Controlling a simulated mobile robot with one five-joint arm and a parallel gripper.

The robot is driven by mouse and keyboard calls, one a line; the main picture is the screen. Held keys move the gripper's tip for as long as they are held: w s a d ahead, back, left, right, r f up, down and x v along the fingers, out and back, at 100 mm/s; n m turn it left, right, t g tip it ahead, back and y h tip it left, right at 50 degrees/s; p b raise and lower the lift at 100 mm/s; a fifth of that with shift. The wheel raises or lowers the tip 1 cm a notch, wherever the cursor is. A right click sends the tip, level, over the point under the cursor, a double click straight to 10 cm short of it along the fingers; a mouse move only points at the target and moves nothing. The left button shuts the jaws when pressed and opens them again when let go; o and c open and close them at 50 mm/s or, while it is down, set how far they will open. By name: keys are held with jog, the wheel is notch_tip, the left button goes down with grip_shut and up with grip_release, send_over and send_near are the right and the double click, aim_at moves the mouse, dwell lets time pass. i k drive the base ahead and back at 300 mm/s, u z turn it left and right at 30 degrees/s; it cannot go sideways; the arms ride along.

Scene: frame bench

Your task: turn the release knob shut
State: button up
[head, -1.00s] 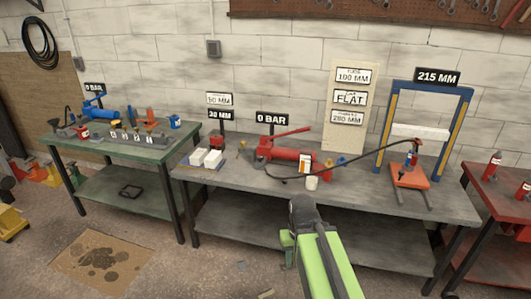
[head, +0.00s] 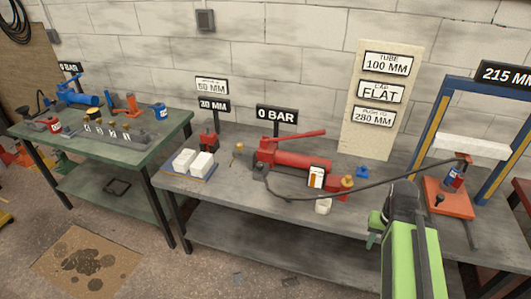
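The red hand pump (head: 295,158) lies on the grey bench under a "0 BAR" sign (head: 276,121), its red lever above its body. A small brass-coloured knob (head: 347,183) sits at the pump's right end and looks like the release knob; whether it is open or shut cannot be told. My green and black arm end, with my gripper (head: 375,238), is at the bench's front edge, right of and nearer than the knob, apart from it. The fingers are mostly hidden, so their opening cannot be read.
A black hose (head: 390,184) runs from the pump to the blue frame (head: 435,130) with its orange base. A white cup (head: 323,205) stands before the pump. White blocks (head: 194,162) lie left. A green bench (head: 150,150) stands further left.

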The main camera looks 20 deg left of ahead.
aim_at(260, 166)
jog(key=u, duration=0.45)
jog(key=i, duration=1.15)
jog(key=u, duration=0.75)
